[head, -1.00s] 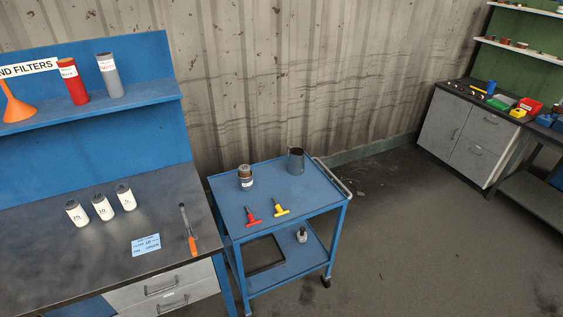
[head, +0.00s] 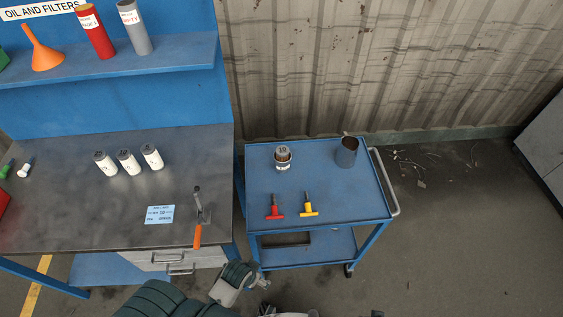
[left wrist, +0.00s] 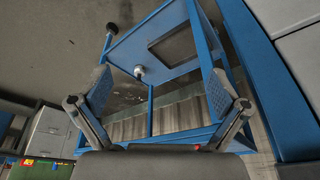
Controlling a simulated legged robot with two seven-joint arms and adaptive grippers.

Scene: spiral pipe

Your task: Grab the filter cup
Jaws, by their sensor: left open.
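On the blue cart's top (head: 320,185) stand a dark grey open cup (head: 347,152), upright at the back right, and a small round jar-like item (head: 283,157) with a dark top and pale lower band at the back left. I take the grey cup for the filter cup, but no label on it can be read. My left arm comes in at the bottom of the head view, in front of the cart and below its top. In the left wrist view my left gripper (left wrist: 160,95) is open and empty, its fingers apart, facing the cart's frame and lower shelf. My right gripper is not seen.
A red T-handled tool (head: 275,208) and a yellow one (head: 309,206) lie at the cart's front. The workbench (head: 60,220) stands left, holding three white cylinders (head: 127,162) and an orange-handled tool (head: 198,225).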

